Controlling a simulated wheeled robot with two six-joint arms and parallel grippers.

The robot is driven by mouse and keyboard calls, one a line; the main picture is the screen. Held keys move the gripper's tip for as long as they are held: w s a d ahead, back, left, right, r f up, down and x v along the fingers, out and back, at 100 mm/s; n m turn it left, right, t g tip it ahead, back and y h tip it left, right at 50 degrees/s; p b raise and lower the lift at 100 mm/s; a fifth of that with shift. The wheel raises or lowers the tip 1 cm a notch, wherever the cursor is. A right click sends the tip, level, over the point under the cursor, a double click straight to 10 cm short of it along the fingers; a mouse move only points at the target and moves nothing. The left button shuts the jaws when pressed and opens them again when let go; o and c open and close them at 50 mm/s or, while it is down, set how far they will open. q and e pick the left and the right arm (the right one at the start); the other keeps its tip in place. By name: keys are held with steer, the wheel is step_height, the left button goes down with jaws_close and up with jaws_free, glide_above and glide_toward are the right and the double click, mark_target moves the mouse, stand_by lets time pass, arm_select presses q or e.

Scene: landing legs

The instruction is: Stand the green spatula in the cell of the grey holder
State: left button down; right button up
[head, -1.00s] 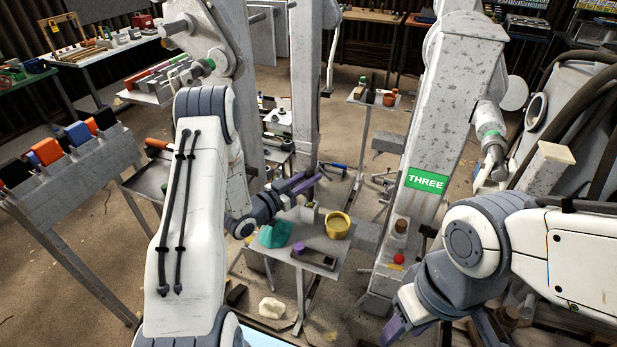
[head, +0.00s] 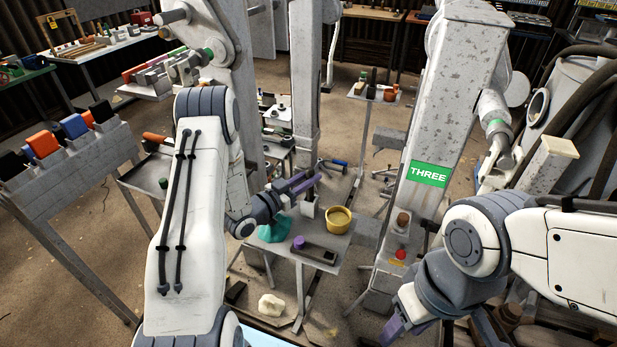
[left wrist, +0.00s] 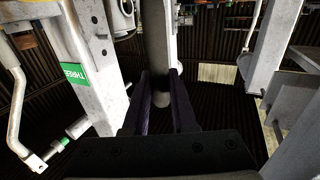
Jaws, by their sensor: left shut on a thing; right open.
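My left gripper (head: 303,185) is shut above the back of a small grey table, its purple fingers pointing right. In the left wrist view a pale rod (left wrist: 158,60) shows between the fingers (left wrist: 161,100); it looks like the handle of the green spatula, but its green part cannot be made out. A small light grey block, seemingly the grey holder (head: 308,210), stands just below the fingertips, partly hidden by them; its cell cannot be seen clearly. My right gripper (head: 393,328) is open, low at the bottom, away from the table.
On the table (head: 323,256) are a teal lump (head: 275,230), a yellow pot (head: 338,220) right of the holder, and a dark block (head: 317,253) with a purple knob in front. A grey post with a green THREE sign (head: 429,174) stands to the right.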

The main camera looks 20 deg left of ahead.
arm_select(q)
steer(key=shift+f, duration=0.3)
steer(key=c, duration=0.6)
jaws_free()
steer(key=shift+c, duration=0.2)
steer(key=shift+s, duration=0.1)
steer(key=b+v, duration=0.2)
steer(key=v, duration=0.8)
steer(key=shift+s+a, duration=0.1)
steer(key=shift+a, duration=0.05)
